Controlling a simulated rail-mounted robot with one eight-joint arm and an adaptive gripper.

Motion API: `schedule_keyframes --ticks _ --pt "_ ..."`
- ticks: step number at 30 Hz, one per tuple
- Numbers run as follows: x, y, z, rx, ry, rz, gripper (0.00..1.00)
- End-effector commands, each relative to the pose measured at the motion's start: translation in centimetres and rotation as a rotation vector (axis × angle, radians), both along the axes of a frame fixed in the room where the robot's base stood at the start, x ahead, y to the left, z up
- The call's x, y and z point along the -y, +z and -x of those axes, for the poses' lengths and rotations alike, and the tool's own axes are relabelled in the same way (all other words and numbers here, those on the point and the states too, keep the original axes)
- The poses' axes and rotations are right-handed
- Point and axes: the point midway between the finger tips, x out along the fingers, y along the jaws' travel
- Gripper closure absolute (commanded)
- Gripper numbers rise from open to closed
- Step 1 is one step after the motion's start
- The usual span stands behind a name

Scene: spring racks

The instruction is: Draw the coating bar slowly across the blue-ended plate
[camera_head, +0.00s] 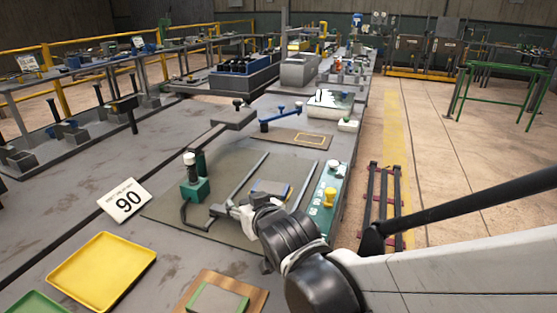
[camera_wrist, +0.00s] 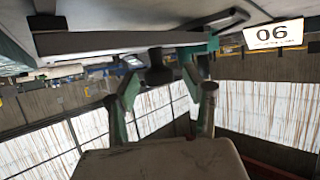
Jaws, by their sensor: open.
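A small plate with blue on it (camera_head: 270,187) lies between two grey rails on a dark mat (camera_head: 165,207); my arm hides part of it. My gripper (camera_head: 229,210) is low over the mat, just left of the plate, and partly hidden by my wrist. In the wrist view, which is upside down, the gripper (camera_wrist: 160,77) is open with its fingers apart. A dark knob or handle (camera_wrist: 155,58) shows between the fingertips, beside a long grey bar (camera_wrist: 110,41) that may be the coating bar. I cannot tell whether the fingers touch it.
A green panel with a yellow knob (camera_head: 329,198) edges the right.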

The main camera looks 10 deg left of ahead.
Motion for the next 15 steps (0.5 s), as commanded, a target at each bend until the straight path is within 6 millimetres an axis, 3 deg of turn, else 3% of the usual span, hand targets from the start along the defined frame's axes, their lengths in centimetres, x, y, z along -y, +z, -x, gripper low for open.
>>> schedule_keyframes --ticks 15 --pt "-0.21 -0.18 -0.38 0.000 0.000 0.000 0.55"
